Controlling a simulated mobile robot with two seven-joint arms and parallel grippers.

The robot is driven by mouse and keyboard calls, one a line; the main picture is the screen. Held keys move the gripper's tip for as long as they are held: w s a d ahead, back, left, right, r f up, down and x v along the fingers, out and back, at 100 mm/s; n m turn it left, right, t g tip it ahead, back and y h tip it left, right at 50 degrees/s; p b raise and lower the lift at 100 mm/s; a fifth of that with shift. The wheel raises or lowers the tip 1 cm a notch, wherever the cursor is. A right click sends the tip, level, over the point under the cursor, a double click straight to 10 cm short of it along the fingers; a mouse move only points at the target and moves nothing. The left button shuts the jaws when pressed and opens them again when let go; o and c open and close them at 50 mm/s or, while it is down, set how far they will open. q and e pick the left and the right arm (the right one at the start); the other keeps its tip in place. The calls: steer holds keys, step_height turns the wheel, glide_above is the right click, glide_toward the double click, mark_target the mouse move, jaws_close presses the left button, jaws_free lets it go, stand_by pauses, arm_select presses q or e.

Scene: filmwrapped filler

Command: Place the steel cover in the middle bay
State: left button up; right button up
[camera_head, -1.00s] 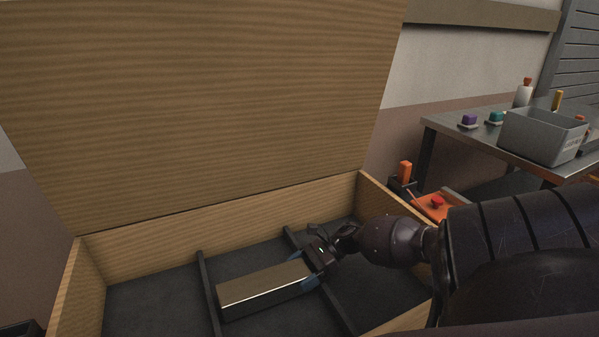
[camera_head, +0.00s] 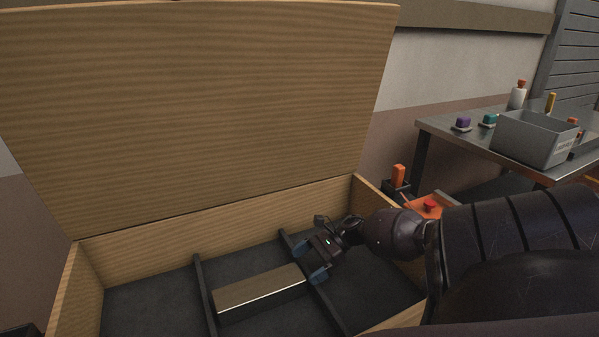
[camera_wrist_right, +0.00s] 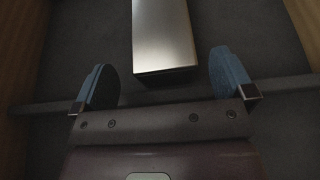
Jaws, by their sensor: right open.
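The steel cover (camera_head: 258,288), a long shiny metal block, lies in the middle bay (camera_head: 236,262) of the wooden box, between two dark dividers. Its right end is close to the right divider. My right gripper (camera_head: 308,262) is open and empty, at the right divider just off the cover's right end. In the right wrist view the cover (camera_wrist_right: 163,38) lies ahead of the two spread blue fingertips (camera_wrist_right: 166,82), with gaps on both sides. My left gripper is not in view.
The box's raised wooden lid (camera_head: 200,110) stands behind the bays. The left bay (camera_head: 150,300) is empty. At right, a metal table (camera_head: 450,130) holds a grey bin (camera_head: 530,140), a bottle (camera_head: 517,97) and small coloured items. An orange surface with a red knob (camera_head: 429,206) is beside the box.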

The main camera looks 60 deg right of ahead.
steer(key=shift+v, duration=1.8)
